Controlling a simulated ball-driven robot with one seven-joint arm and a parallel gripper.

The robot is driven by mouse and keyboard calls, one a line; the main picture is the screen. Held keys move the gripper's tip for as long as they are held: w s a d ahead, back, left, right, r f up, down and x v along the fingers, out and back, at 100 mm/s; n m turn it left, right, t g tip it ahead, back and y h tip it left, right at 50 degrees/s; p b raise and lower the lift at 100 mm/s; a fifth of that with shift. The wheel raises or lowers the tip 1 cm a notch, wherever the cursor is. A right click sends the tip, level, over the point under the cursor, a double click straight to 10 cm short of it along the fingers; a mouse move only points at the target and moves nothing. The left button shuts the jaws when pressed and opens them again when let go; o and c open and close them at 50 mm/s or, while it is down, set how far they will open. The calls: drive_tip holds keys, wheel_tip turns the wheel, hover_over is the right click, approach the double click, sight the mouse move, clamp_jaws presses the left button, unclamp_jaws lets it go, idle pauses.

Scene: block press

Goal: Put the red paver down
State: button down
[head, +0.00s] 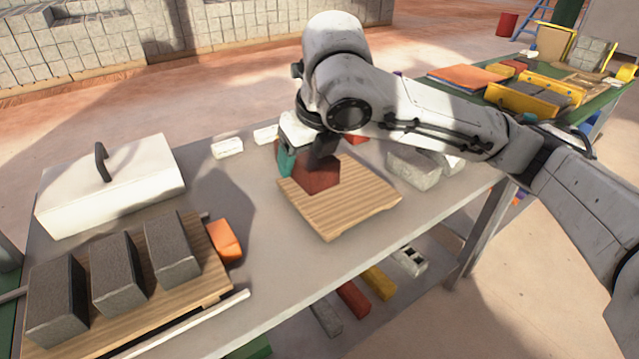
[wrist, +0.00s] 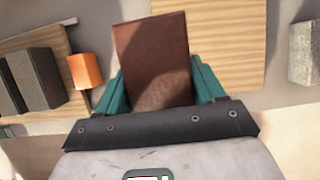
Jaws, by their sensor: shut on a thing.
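The red paver (head: 318,177) is at the wooden board (head: 345,215) in the middle of the grey table. My gripper (head: 300,160) is shut on it from above. In the wrist view the red paver (wrist: 155,62) lies between the two teal fingers (wrist: 157,85), and part of the wooden board (wrist: 235,50) shows beside and beneath it. The paver overlaps the board's far left part in the head view. I cannot tell whether its underside touches the board. My gripper and wrist hide part of the paver in the head view.
Three dark grey blocks (head: 116,272) stand on a wooden pallet at the front left, with an orange block (head: 224,240) beside them. A white box with a black handle (head: 110,185) is at the back left. Grey stones (head: 414,168) lie right of the board. The board's front part is bare.

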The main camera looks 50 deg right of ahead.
drive_tip(key=b, duration=0.1)
hover_over(322, 195)
drive_tip(key=f, duration=0.5)
drive_tip(key=shift+w+a+f, duration=0.15)
drive_tip(key=shift+a+f, duration=0.1)
drive_tip(key=f, duration=0.1)
drive_tip(key=f+b, duration=0.1)
drive_tip(key=f, duration=0.1)
drive_tip(key=shift+d, duration=0.3)
drive_tip(key=shift+f, duration=0.3)
drive_tip(key=shift+f+b, duration=0.3)
drive_tip(key=shift+b, duration=0.05)
drive_tip(key=shift+f, duration=0.45)
drive_tip(key=shift+c, duration=1.2)
unclamp_jaws()
drive_tip(key=shift+f, duration=0.15)
drive_tip(key=shift+o, duration=0.6)
drive_tip(key=shift+s, duration=0.2)
drive_tip(key=shift+r, duration=0.55)
drive_tip(key=p+v, duration=0.3)
drive_tip(key=v, duration=0.9)
drive_tip(key=shift+r, duration=0.25)
